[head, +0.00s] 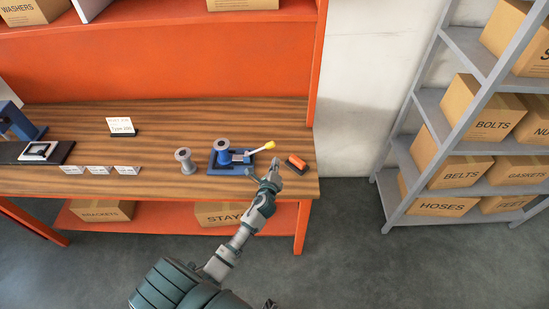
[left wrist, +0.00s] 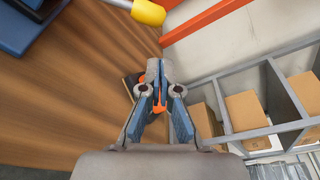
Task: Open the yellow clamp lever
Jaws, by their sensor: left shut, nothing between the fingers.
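The yellow clamp lever (head: 268,146) sticks out to the right from a blue clamp (head: 222,157) on the wooden workbench, tilted slightly up. In the left wrist view its yellow tip (left wrist: 149,12) shows at the top edge, and part of the blue clamp (left wrist: 22,28) is at the upper left. My left gripper (head: 272,172) is at the bench's front edge, just below the lever tip in the picture and apart from it. It also shows in the left wrist view (left wrist: 158,75), shut and empty. My right gripper is not in view.
An orange-and-black object (head: 297,162) lies right of the lever, partly behind the fingers in the wrist view. A grey spool (head: 185,160) stands left of the clamp. Small label cards (head: 99,170) are further left. A grey shelf (head: 395,212) with boxes stands at right.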

